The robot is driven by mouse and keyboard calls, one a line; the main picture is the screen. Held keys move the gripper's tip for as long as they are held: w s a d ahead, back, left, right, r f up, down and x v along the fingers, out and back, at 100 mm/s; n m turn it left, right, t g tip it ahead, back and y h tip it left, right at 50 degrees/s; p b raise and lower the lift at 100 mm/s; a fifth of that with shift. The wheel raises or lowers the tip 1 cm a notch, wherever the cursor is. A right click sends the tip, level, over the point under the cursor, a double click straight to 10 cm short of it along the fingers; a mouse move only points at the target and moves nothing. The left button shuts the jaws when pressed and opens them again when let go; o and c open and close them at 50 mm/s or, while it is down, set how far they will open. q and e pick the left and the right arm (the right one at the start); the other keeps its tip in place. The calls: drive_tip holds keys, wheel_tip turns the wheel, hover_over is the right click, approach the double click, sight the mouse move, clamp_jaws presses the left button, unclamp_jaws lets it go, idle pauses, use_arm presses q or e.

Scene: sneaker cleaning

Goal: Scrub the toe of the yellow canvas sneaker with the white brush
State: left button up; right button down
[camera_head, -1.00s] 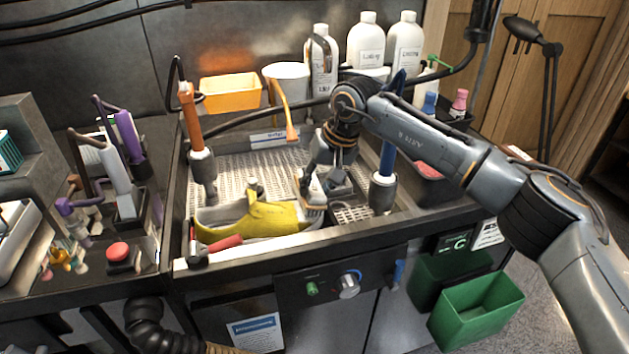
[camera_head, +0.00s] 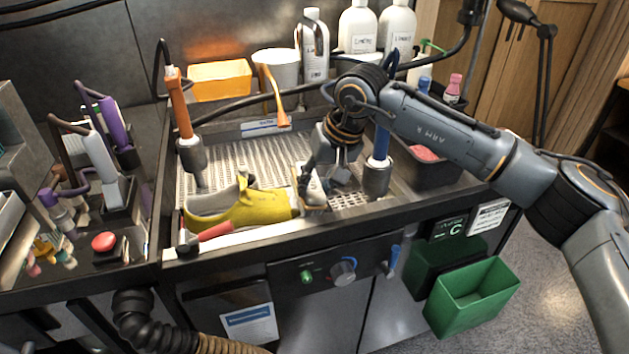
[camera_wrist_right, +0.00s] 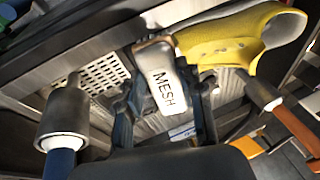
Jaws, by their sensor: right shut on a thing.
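The yellow canvas sneaker (camera_head: 262,208) lies along the front of the sink, its toe pointing right and its opening to the left. My right gripper (camera_head: 318,172) is shut on the white brush (camera_head: 312,190), just right of the toe. In the right wrist view, the brush (camera_wrist_right: 163,82), marked MESH, sits between the fingers of the gripper (camera_wrist_right: 165,105). The sneaker (camera_wrist_right: 215,42) lies beside its head there. The brush is at or very near the toe; I cannot tell whether they touch. My left gripper is not in view.
An orange-handled tool (camera_head: 183,110) and a blue-handled one (camera_head: 381,140) stand upright on either side. A red handle (camera_head: 216,231) lies at the front rim. White bottles (camera_head: 357,30) and an orange bin (camera_head: 220,80) stand behind. A green bin (camera_head: 472,297) hangs low right.

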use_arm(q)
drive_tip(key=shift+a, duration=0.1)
use_arm(e)
drive_tip(key=shift+s+f, duration=0.3)
drive_tip(key=shift+s, duration=0.05)
drive_tip(key=shift+w+d+r+p, duration=0.15)
drive_tip(key=shift+r+p, duration=0.2)
drive_tip(key=shift+r, duration=0.2)
drive_tip(key=v, duration=0.1)
drive_tip(key=p+v, duration=0.1)
drive_tip(key=v, duration=0.1)
drive_tip(key=w+p+v, duration=0.1)
drive_tip(key=v, duration=0.1)
drive_tip(key=shift+w+r, duration=0.1)
drive_tip(key=shift+r, duration=0.15)
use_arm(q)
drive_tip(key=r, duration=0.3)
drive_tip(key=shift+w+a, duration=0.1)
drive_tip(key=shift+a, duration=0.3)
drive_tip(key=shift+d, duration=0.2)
use_arm(e)
drive_tip(key=shift+r, duration=0.1)
use_arm(q)
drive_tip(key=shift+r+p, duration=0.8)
drive_tip(key=shift+p, duration=0.15)
use_arm(e)
drive_tip(key=r, duration=0.2)
drive_tip(key=shift+w+d+r, duration=0.1)
drive_tip(key=shift+d+r, duration=0.15)
drive_tip(key=shift+r, duration=0.15)
